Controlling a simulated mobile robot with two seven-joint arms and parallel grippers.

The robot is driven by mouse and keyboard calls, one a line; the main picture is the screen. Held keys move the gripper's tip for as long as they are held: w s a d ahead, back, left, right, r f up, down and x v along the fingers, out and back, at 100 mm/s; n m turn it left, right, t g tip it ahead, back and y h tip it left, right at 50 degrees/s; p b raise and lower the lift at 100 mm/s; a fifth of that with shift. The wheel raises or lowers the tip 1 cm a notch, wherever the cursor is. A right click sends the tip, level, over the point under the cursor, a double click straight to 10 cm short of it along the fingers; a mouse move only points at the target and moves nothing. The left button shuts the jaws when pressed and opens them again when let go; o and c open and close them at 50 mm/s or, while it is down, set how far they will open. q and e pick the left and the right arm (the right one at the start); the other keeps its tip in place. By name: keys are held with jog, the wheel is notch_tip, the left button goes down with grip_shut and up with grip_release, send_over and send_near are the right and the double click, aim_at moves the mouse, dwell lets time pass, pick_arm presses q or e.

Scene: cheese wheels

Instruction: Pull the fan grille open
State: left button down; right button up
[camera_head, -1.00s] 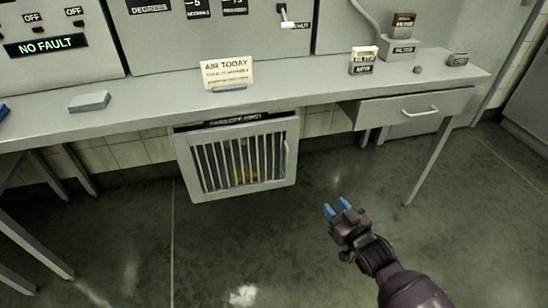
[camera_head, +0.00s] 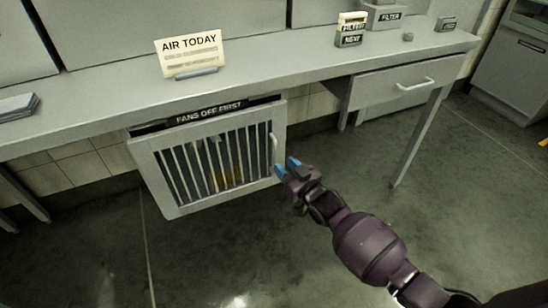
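The fan grille (camera_head: 150,172) is a grey framed door with vertical bars, hung under the counter below a black label reading "FANS OFF FIRST" (camera_head: 222,110). It looks shut. A yellowish thing shows dimly behind its bars. Its upright handle (camera_head: 273,147) is on the right side of the frame. My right gripper (camera_head: 287,168) has blue fingertips and is just right of and below the handle. The fingertips look apart with a gap between them and nothing held. Whether they touch the handle I cannot tell. My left gripper is not in view.
A grey counter (camera_head: 100,117) runs above the grille, with an "AIR TODAY" sign (camera_head: 192,52) on it. To the right are a drawer with a handle (camera_head: 415,85) and a table leg (camera_head: 418,140). The floor in front is clear.

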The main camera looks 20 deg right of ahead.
aim_at(276, 158)
jog(key=b+x, duration=0.1)
jog(key=x, duration=0.3)
jog(key=shift+w+f, duration=0.1)
jog(key=shift+f, duration=0.1)
jog(key=shift+w+a+r, duration=0.15)
jog(key=shift+w+r, duration=0.05)
jog(key=shift+w, duration=0.3)
jog(key=shift+c, duration=0.5)
grip_shut()
